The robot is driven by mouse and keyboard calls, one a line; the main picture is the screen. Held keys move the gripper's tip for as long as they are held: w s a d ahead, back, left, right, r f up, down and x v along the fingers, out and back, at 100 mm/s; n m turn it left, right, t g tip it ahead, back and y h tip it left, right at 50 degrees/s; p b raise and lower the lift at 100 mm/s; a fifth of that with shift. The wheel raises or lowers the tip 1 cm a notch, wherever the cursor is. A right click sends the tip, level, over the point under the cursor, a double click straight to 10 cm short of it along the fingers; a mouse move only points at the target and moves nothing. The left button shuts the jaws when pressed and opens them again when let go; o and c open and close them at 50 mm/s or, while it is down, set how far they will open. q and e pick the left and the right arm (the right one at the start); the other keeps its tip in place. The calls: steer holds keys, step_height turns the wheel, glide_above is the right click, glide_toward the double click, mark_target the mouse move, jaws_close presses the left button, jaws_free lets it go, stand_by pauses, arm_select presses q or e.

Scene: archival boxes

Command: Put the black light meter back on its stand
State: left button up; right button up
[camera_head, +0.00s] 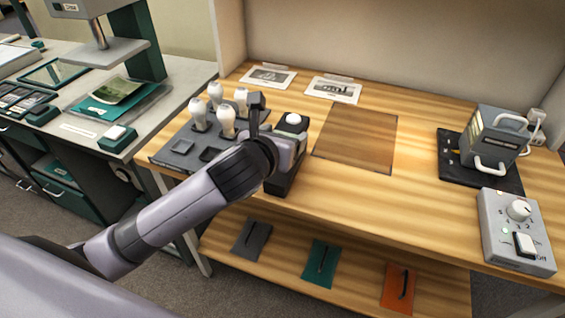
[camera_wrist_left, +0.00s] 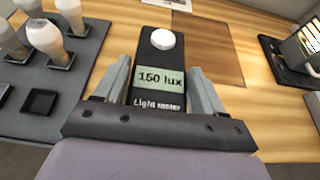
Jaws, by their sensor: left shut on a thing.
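The black light meter (camera_head: 296,127) has a white dome on top and stands at my left gripper on the wooden bench. In the left wrist view the light meter (camera_wrist_left: 160,55) shows a green display reading "150 lux". My left gripper (camera_head: 290,145) is shut on the meter, with one finger on each side; the gripper also shows in the left wrist view (camera_wrist_left: 160,92). I cannot make out the stand, or whether the meter touches anything below it. My right gripper is not in view.
A grey tray (camera_head: 179,153) with several white bulbs and empty square sockets is left of the meter. A darker brown square (camera_head: 357,138) lies bare to its right. Further right are a grey lamp (camera_head: 490,138) on a black base and a control box (camera_head: 515,232).

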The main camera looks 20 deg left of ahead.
arm_select(q)
step_height(320, 180, down, 5)
steer(key=shift+f+b, duration=0.2)
steer(key=shift+b, duration=0.4)
steer(key=shift+f, duration=0.35)
steer(key=shift+f, duration=0.15)
steer(key=o, duration=1.3)
steer(key=shift+c, duration=0.2)
